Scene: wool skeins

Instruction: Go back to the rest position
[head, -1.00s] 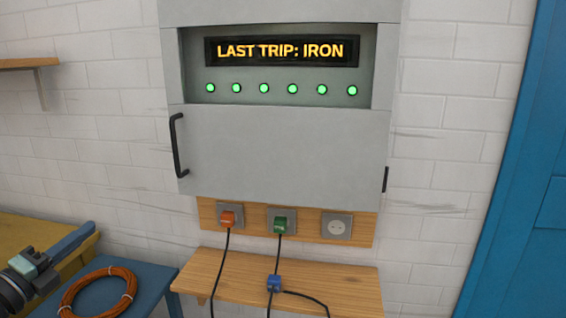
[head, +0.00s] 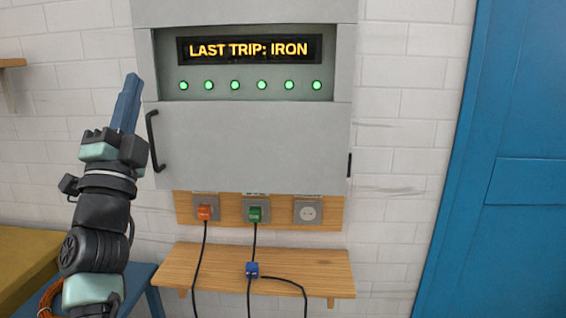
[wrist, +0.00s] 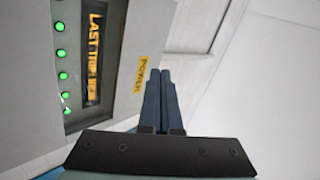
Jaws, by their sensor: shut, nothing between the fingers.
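My gripper (head: 128,92) points up at the left of the grey cabinet in the head view, in front of the white wall. Its blue fingers are together and empty; they also show closed in the wrist view (wrist: 160,82). The grey cabinet (head: 245,135) has a black handle (head: 154,140) on its front, just right of my gripper. Its display (head: 249,50) reads "LAST TRIP: IRON" above a row of several green lights. In the wrist view a yellow "POWER" label (wrist: 140,75) is on the cabinet beside the fingers.
Below the cabinet, an orange plug (head: 205,212) and a green plug (head: 255,214) sit in sockets; a third socket (head: 308,213) is empty. A blue plug (head: 252,270) lies on the wooden shelf (head: 180,262). A blue door (head: 500,150) stands at the right. An orange cable coil (head: 47,300) is at the lower left.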

